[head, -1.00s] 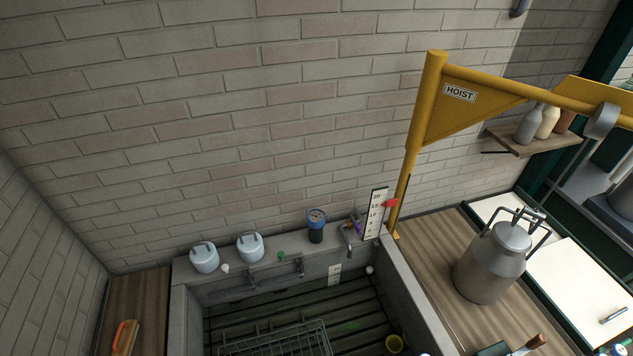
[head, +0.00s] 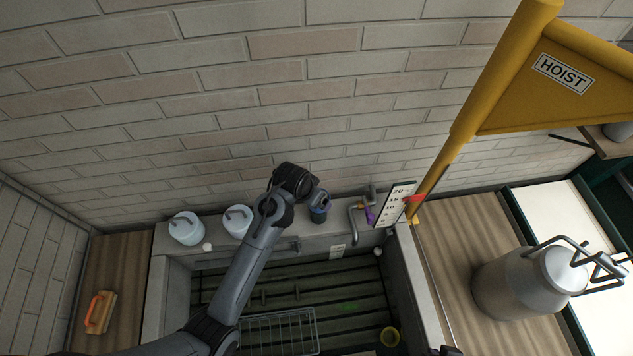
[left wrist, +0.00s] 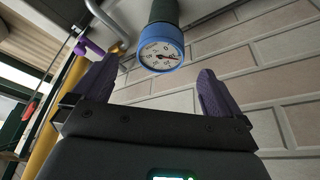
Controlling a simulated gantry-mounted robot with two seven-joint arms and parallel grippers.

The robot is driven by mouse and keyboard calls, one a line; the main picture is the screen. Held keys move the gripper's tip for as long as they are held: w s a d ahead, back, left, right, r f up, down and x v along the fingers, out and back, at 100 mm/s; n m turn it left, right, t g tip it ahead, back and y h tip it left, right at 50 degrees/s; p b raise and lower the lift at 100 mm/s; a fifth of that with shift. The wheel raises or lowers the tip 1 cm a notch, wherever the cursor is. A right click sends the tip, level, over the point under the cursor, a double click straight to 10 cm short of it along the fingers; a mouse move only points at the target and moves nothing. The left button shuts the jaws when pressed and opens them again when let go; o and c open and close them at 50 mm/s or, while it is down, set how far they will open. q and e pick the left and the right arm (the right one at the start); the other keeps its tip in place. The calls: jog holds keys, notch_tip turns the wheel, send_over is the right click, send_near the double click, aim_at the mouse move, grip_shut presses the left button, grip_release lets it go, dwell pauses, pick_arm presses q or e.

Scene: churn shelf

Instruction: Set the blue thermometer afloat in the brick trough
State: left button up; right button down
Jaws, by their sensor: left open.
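The blue thermometer (head: 318,214) has a blue-rimmed dial and a dark body. It stands on the back ledge of the trough (head: 157,290). In the left wrist view its round white dial (left wrist: 161,52) faces the camera. My left gripper (left wrist: 157,72) is open, with one purple-grey finger to each side of the dial. The dial shows beyond the palm, and I see no finger touching it. In the head view my left wrist is beside the thermometer and its fingers are hard to make out. My right gripper is not in view.
Two pale lidded jars (head: 186,228) stand left on the ledge. A tap (head: 352,222) and a scale board (head: 396,204) are to the right. The yellow hoist (head: 480,90) and milk can (head: 528,284) are right.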

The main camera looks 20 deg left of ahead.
pick_arm(q)
jog(key=shift+w+r, duration=0.3)
jog(key=shift+r, duration=0.1)
jog(key=shift+w+d, duration=0.1)
jog(key=shift+w, duration=0.15)
jog(key=shift+w+f, duration=0.2)
jog(key=x, duration=0.9)
jog(key=shift+w+f, duration=0.25)
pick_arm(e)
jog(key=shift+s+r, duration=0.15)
pick_arm(q)
jog(key=shift+c, duration=0.3)
